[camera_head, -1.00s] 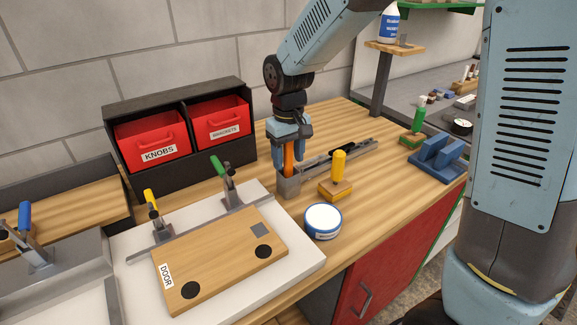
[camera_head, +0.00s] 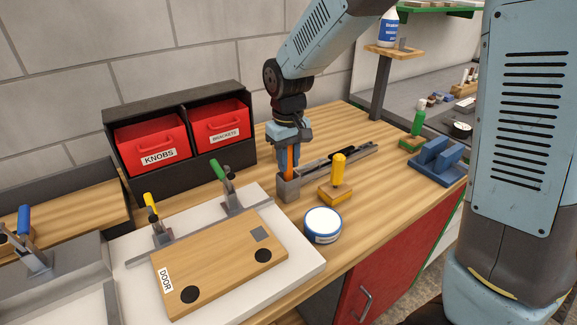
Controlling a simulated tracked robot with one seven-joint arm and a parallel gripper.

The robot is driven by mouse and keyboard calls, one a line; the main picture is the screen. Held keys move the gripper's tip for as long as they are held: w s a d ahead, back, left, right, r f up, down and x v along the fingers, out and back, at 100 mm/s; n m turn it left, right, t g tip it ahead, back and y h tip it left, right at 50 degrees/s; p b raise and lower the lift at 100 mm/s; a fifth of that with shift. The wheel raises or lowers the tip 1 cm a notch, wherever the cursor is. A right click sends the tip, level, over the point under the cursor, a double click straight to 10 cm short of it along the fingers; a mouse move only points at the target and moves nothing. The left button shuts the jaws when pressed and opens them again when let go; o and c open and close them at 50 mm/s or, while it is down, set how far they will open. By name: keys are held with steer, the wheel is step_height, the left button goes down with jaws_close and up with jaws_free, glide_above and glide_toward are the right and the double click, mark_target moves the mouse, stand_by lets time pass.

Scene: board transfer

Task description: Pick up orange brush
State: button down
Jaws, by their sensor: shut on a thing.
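The orange brush (camera_head: 290,161) stands upright at a small grey holder (camera_head: 288,187) on the wooden workbench. Its orange handle shows between the fingers of my gripper (camera_head: 288,160), which points straight down. My gripper is shut on the orange brush, just above the holder. The lower end of the brush is hidden by the holder, and its top is hidden by my gripper.
A yellow-handled wooden block (camera_head: 336,192) and a round white-and-blue tin (camera_head: 323,224) stand close to the right of the holder. A green-handled clamp (camera_head: 228,188) is at left, by the DOOR board (camera_head: 215,265). Red bins (camera_head: 153,145) stand behind left. A grey rail (camera_head: 335,158) lies behind.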

step_height(320, 180, up, 10)
stand_by(0.6)
steer(key=shift+d, duration=0.1)
stand_by(2.7)
